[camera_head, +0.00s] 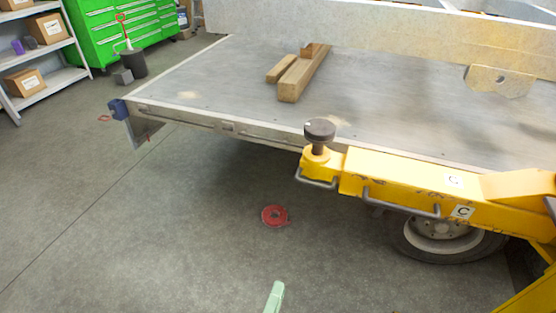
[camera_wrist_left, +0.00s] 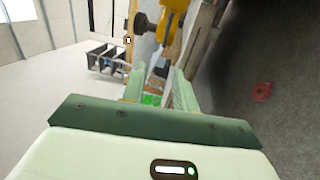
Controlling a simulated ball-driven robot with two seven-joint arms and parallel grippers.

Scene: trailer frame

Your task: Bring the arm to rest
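My left gripper (camera_head: 275,297) shows only as a pale green tip at the bottom edge of the head view, over bare floor. In the left wrist view my left gripper (camera_wrist_left: 157,82) has its two green fingers apart, with nothing between them that I can see held. The yellow lift arm (camera_head: 405,182) with its round dark pad (camera_head: 319,130) is farther off, and it also shows beyond the fingers in the wrist view (camera_wrist_left: 172,24). My right gripper is in neither view.
The grey trailer bed (camera_head: 400,105) carries wooden blocks (camera_head: 303,75). A wheel (camera_head: 440,238) sits under it. A red ring-shaped object (camera_head: 274,216) lies on the floor. A shelf (camera_head: 45,60) and green cabinet (camera_head: 115,25) stand at back left. The left floor is mostly clear.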

